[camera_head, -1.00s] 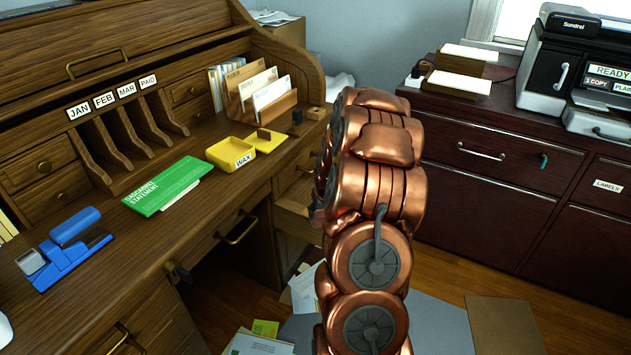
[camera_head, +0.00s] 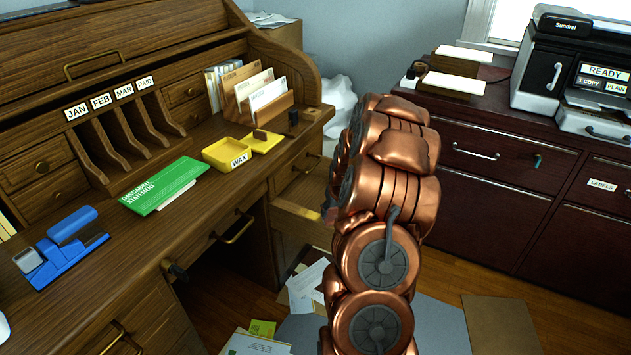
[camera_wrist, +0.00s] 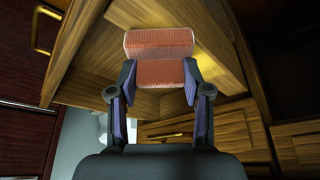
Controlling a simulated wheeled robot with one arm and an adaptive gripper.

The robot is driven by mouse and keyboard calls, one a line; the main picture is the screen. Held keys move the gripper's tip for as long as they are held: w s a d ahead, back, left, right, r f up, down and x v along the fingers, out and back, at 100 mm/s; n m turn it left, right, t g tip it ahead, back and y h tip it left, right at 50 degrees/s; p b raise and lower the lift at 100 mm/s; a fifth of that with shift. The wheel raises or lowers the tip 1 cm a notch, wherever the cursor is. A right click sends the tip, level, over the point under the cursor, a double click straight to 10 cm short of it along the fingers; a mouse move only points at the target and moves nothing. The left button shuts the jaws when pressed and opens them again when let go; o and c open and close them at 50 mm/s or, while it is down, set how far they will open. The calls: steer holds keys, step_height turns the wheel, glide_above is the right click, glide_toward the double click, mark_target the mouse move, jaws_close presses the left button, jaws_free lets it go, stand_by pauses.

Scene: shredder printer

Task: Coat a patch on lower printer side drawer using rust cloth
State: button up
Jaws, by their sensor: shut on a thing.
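The rust cloth (camera_wrist: 160,72) is an orange-red, woven-looking pad in the wrist view. My gripper (camera_wrist: 160,84) is shut on it, with a finger on each side. The cloth is in front of light wooden surfaces of an open drawer (camera_wrist: 90,80); I cannot tell whether it touches them. In the head view, an open drawer (camera_head: 300,228) projects from the right pedestal of the desk, below another drawer with a brass handle. My copper arm hides the gripper and cloth there, and covers part of the open drawer.
The roll-top desk (camera_head: 215,225) holds a yellow wax box (camera_head: 226,153), a green statement (camera_head: 165,183) and a blue stapler-like tool (camera_head: 65,250). A dark cabinet (camera_head: 490,190) with the printer (camera_head: 570,75) stands at right. Papers (camera_head: 305,285) lie on the floor below the drawer.

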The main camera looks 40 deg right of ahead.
mark_target(328, 221)
steer(key=a, duration=0.2)
steer(key=shift+s+a, duration=0.3)
steer(key=shift+a, duration=0.05)
step_height(328, 221, up, 8)
steer(key=p, duration=0.1)
stand_by(1.0)
